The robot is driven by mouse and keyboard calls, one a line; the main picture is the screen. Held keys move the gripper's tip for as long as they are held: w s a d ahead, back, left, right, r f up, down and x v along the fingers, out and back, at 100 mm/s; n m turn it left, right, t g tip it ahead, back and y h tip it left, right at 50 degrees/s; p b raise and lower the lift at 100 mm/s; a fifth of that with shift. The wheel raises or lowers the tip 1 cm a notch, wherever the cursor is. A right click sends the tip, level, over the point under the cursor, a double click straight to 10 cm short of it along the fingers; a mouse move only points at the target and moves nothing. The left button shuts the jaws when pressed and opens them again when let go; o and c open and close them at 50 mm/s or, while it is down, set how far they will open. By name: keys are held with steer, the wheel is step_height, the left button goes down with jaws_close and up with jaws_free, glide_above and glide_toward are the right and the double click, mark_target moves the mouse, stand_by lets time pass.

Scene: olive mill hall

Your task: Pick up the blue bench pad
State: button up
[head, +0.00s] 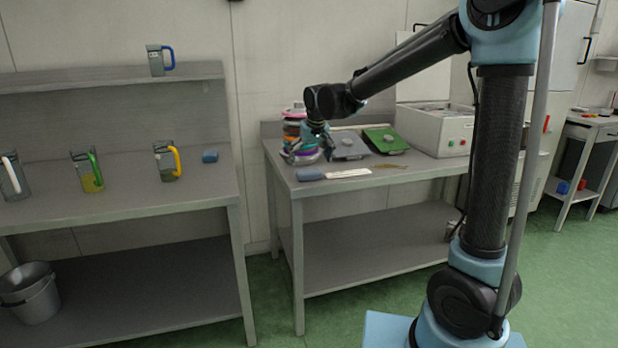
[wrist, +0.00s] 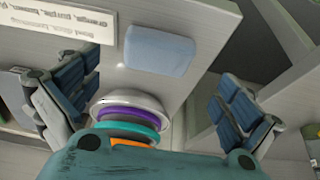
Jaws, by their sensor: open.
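A blue pad (head: 311,175) lies flat on the right table near its front left corner, beside a white printed strip. The wrist view shows the pad (wrist: 158,50) near the table edge, beyond my fingertips and between their lines. My gripper (head: 308,148) is over the left part of this table, by a stack of coloured rings. In the wrist view my gripper (wrist: 150,100) is open, with its fingers wide apart and nothing held. A smaller blue block (head: 210,156) lies on the left table.
The ring stack (head: 293,115) stands close to my gripper, partly hidden. The white strip (head: 348,174) lies right of the pad. A grey plate (head: 346,147), a green plate (head: 388,141) and a white box (head: 436,130) stand behind. A gap separates the tables.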

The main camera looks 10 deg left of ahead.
mark_target(309, 171)
steer(key=shift+x, duration=2.95)
steer(key=shift+d, duration=0.15)
steer(key=c, duration=0.9)
